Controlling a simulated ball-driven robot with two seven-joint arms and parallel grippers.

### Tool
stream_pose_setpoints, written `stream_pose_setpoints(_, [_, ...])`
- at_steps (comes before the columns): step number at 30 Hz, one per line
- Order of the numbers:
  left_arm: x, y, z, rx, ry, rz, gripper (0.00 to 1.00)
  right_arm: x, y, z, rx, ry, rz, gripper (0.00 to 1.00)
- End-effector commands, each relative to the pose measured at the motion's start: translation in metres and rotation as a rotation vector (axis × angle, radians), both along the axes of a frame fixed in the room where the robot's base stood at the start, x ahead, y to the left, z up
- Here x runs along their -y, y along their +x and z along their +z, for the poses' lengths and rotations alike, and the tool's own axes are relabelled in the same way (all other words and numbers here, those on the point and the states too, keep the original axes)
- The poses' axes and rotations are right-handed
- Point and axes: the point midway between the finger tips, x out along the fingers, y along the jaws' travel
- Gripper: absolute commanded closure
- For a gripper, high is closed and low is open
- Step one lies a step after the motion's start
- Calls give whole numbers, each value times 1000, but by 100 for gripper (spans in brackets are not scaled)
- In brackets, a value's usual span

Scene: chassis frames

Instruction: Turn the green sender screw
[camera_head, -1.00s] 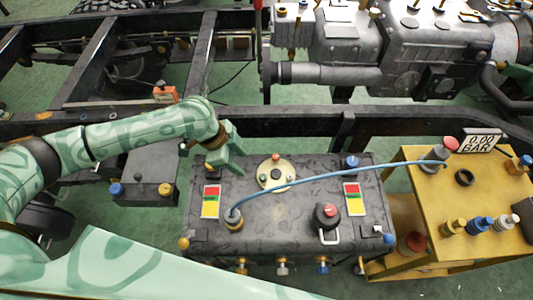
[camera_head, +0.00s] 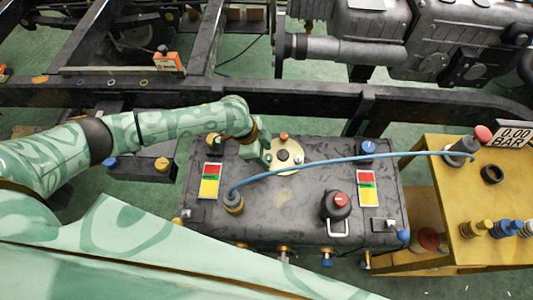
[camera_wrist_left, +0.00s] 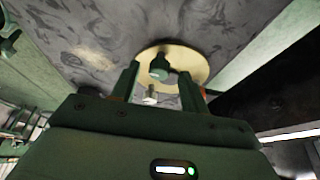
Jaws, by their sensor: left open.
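The round cream sender plate (camera_head: 287,168) sits on top of the dark tank (camera_head: 290,205), with a dark centre and an orange-red screw (camera_head: 284,137). My left gripper (camera_head: 267,157) is at the plate's left edge and covers part of it. In the left wrist view, the fingers of my left gripper (camera_wrist_left: 160,78) are open on either side of the green sender screw (camera_wrist_left: 158,67), which stands out from the plate (camera_wrist_left: 190,58). I cannot tell whether a finger touches it. A small pale screw (camera_wrist_left: 151,96) also shows between the fingers. My right gripper is not in view.
A black cap with a red top (camera_head: 336,204) stands on the tank. The dark chassis rail (camera_head: 300,103) runs behind.

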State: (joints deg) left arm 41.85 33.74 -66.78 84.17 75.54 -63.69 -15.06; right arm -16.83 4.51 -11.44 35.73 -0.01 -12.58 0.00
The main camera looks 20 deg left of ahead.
Motion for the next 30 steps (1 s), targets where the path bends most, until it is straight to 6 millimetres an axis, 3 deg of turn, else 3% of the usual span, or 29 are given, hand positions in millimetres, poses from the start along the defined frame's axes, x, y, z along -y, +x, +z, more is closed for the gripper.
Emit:
stream_pose_setpoints(11, [3, 1, -6, 1, 0, 0, 55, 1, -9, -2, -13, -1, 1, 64])
stream_pose_setpoints(16, [3, 1, -6, 1, 0, 0, 100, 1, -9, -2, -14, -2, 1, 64])
stream_pose_setpoints(23, [3, 1, -6, 0, 0, 7, 100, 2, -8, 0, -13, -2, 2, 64])
stream_pose_setpoints(30, [4, 0, -2, 1, 0, 83, 100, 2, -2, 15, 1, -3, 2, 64])
